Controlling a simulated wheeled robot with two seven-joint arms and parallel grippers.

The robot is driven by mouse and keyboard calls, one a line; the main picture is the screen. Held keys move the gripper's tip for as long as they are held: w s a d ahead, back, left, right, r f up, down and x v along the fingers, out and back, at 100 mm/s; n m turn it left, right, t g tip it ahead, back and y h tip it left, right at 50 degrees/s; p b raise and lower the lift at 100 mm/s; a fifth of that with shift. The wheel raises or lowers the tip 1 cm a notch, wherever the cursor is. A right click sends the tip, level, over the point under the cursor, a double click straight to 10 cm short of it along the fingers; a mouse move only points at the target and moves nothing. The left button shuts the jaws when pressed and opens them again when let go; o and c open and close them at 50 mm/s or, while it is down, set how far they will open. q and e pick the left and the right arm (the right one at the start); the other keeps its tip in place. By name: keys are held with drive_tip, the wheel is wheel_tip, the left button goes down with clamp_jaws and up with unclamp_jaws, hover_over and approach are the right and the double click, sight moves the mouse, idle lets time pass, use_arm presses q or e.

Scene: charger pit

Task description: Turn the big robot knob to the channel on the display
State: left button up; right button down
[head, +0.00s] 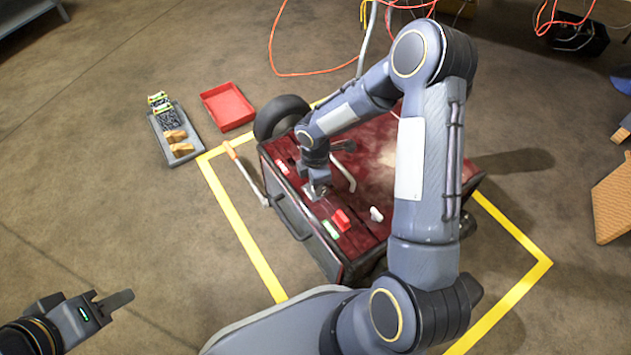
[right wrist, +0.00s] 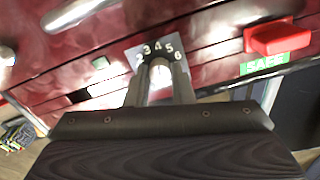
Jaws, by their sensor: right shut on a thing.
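The dark red robot (head: 375,150) sits on the floor inside a yellow outline. In the right wrist view the knob (right wrist: 160,72) shows as a pale grey shape between my right fingers, below the dial plate (right wrist: 155,47) with numbers 2 to 6 in sight. My right gripper (head: 318,190) is shut on the knob; it also shows in the right wrist view (right wrist: 160,85). The knob's pointer is hidden, so its setting cannot be read. I cannot make out a channel on any display. My left gripper (head: 110,301) is empty, low at the left, away from the robot.
A red switch (right wrist: 272,38) with a green SAFE label (right wrist: 264,66) is right of the dial. A grey tray (head: 160,138) with small parts and a red bin (head: 228,106) stand on the floor behind left. Orange cables (head: 300,73) lie at the back.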

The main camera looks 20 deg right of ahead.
idle(0.3)
drive_tip(key=c, duration=1.3)
unclamp_jaws()
drive_tip(key=shift+o, duration=0.2)
wheel_tip(320, 180, up, 8)
drive_tip(key=p, duration=0.3)
drive_tip(key=shift+f+p, duration=0.25)
drive_tip(key=shift+p, duration=0.05)
drive_tip(key=shift+r, duration=0.15)
